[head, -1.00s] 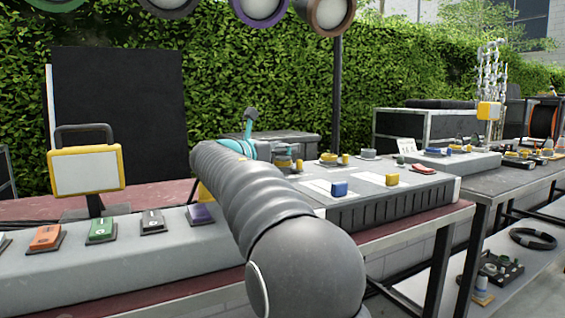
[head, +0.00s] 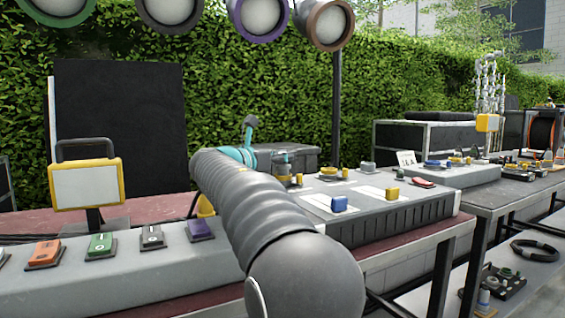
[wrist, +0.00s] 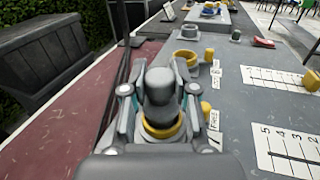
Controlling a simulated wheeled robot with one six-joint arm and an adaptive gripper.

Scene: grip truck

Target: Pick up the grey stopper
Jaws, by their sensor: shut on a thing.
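The grey stopper (wrist: 160,88), a rounded dark grey knob, stands between the fingers of my gripper (wrist: 157,98) in the wrist view. The fingers are shut on it from both sides. A yellow ring (wrist: 163,127) shows just below the stopper; whether the stopper still sits in it or is clear of it I cannot tell. In the head view my gripper (head: 284,163) is small at the far side of the grey bench unit, partly behind my arm, and the stopper cannot be made out there.
A yellow block (wrist: 206,108) stands close right of the gripper. A grey cup with a yellow rim (wrist: 185,60) is beyond it. A dark case (wrist: 42,58) lies to the left. White numbered cards (wrist: 290,146) lie flat at right. A red piece (head: 422,183) lies farther along.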

